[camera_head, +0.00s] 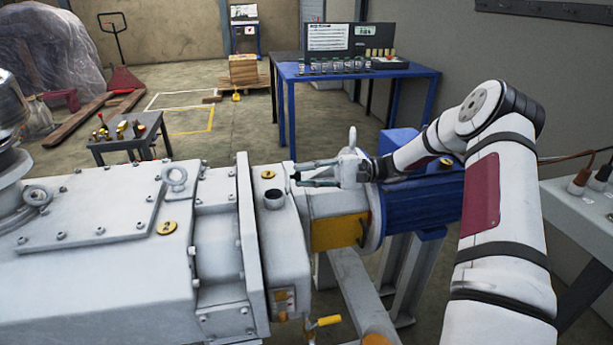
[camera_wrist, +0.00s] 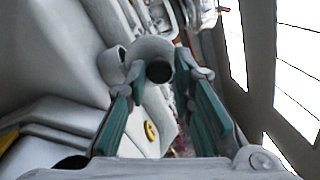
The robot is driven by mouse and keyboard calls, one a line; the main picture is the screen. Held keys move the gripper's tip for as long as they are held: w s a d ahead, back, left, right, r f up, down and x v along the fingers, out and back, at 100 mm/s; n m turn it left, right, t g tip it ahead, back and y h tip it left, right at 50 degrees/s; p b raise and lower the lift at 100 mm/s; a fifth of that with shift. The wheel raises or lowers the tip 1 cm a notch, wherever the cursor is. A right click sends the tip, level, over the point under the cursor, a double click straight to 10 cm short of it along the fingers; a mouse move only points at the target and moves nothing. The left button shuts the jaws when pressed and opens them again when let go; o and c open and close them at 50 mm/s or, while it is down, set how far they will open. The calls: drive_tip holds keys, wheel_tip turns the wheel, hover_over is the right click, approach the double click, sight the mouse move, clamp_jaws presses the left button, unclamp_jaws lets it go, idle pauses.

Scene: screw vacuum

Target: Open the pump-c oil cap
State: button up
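The white pump (camera_head: 110,255) fills the left and middle of the head view. A short grey pipe neck (camera_head: 274,199) with a dark opening stands beside that second cap. I cannot tell which is the oil cap. In the wrist view, the dark-ended grey neck (camera_wrist: 158,71) shows between the fingertips, and a yellow cap (camera_wrist: 151,131) shows lower between the green fingers.
A blue motor (camera_head: 420,203) is under my arm. A blue table (camera_head: 350,72) with bottles is behind, and a small dark table (camera_head: 130,140) is at the left.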

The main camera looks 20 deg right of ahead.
drive_tip(key=shift+o, duration=1.1)
drive_tip(key=v, duration=1.2)
